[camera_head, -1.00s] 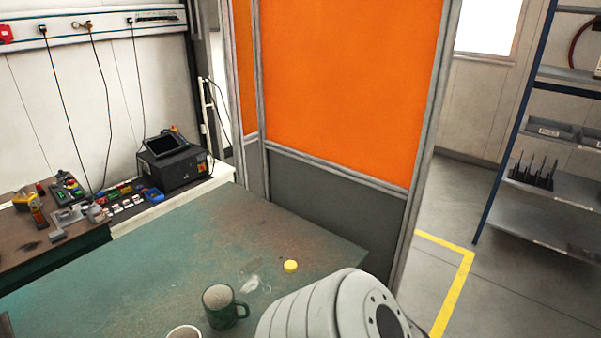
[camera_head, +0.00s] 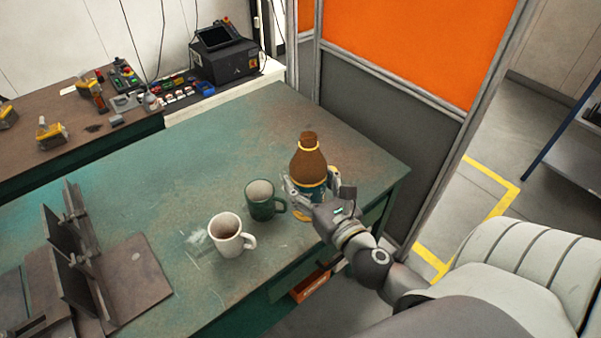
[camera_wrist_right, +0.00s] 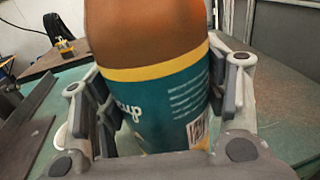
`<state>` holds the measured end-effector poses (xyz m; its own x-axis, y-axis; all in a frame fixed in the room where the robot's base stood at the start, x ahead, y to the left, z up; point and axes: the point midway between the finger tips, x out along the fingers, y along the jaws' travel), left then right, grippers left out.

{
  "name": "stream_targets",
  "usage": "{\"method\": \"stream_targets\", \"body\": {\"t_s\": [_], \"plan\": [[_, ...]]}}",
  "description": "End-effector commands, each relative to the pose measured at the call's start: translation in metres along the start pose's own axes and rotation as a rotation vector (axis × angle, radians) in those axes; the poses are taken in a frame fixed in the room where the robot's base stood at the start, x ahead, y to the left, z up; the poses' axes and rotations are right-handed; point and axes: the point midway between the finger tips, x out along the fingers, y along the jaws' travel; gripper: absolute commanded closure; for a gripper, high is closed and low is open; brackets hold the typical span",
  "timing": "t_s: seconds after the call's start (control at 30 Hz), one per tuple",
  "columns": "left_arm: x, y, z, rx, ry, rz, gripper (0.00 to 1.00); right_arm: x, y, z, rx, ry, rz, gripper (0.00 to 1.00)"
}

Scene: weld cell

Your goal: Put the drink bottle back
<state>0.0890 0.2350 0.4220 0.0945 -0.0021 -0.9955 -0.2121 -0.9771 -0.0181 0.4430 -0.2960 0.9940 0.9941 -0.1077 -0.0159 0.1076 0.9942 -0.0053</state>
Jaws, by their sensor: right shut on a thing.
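The drink bottle (camera_head: 309,160) is brown with a brown cap, a yellow band and a teal label. It is upright near the right end of the green table. My right gripper (camera_head: 314,192) has its fingers on both sides of the bottle's label and is shut on it. In the right wrist view the bottle (camera_wrist_right: 155,95) fills the space between the fingers. The bottle's base is hidden by the gripper, so I cannot tell whether it touches the table. My left gripper is not in view.
A green mug (camera_head: 262,201) stands just left of the bottle, with a white mug (camera_head: 228,238) nearer. A yellow round piece (camera_head: 301,215) shows partly beside the gripper. Metal plates (camera_head: 140,275) lie at the left of the green table (camera_head: 190,170). An orange-and-grey screen (camera_head: 385,120) stands behind.

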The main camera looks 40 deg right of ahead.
Motion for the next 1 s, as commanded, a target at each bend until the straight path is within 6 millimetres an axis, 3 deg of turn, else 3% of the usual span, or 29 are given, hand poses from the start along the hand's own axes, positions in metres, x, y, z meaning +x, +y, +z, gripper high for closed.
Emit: {"method": "stream_targets", "body": {"t_s": [0.1, 0.2, 0.43, 0.77, 1.0], "plan": [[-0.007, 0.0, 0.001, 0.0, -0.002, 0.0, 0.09, 0.021, -0.029, 0.014, -0.002, -0.01, -0.038, 0.73], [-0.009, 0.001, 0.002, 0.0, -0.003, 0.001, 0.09, 0.031, -0.045, 0.02, 0.002, -0.013, -0.061, 0.73], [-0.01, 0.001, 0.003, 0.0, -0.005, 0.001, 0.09, 0.054, -0.058, 0.018, 0.008, -0.017, -0.081, 0.73], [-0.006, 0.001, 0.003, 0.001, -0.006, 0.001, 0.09, 0.126, -0.06, -0.014, 0.008, -0.017, -0.082, 0.73], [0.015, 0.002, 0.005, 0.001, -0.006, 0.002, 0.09, 0.161, -0.061, -0.056, 0.009, -0.016, -0.081, 0.73]]}}
